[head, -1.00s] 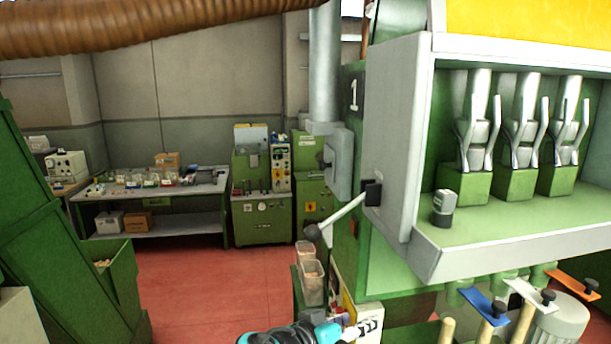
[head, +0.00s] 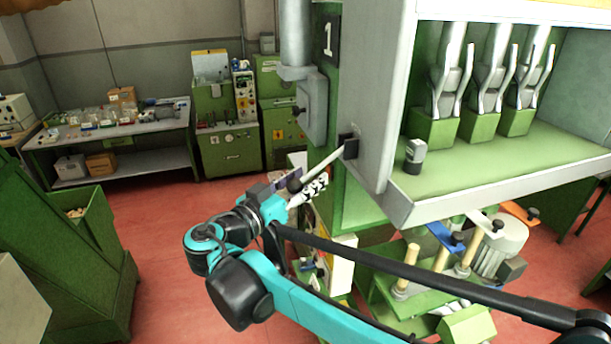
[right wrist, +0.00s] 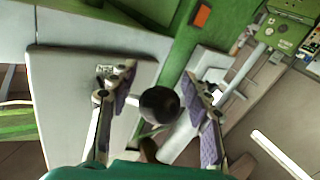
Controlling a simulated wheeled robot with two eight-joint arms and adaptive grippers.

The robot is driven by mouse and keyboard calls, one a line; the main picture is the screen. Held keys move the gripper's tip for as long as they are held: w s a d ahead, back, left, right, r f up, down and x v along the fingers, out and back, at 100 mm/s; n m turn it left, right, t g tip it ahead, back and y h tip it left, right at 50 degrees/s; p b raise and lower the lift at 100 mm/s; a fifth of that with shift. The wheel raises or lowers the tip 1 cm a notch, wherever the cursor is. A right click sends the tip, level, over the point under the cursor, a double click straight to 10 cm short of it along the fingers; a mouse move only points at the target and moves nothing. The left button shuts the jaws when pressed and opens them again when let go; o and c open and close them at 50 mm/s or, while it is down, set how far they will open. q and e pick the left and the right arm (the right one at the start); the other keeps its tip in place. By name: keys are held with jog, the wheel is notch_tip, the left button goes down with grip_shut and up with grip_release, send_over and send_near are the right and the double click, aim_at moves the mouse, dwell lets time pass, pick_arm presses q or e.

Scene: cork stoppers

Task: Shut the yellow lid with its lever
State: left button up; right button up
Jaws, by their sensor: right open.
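The yellow lid (head: 575,9) shows only as a strip at the top right of the head view, above the pale cabinet. The lever is a pale rod (head: 322,167) running from a black pivot block (head: 348,146) on the cabinet's side down-left to a dark round knob (head: 294,185). My right gripper (head: 314,187) is at the knob end. In the right wrist view the knob (right wrist: 160,104) sits between the two open fingers (right wrist: 160,78), with gaps showing on both sides. My left gripper is not in view.
The cabinet (head: 365,100) stands close beyond the gripper. Inside it are several metal jaws on green blocks (head: 433,128) and a small grey-black object (head: 414,157). Wooden-handled parts (head: 405,270) stand below. A green bin (head: 92,222) is at left; red floor (head: 165,240) lies open between.

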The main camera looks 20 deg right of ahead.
jog(key=shift+d, duration=0.2)
grip_shut()
jog(key=shift+r, duration=0.1)
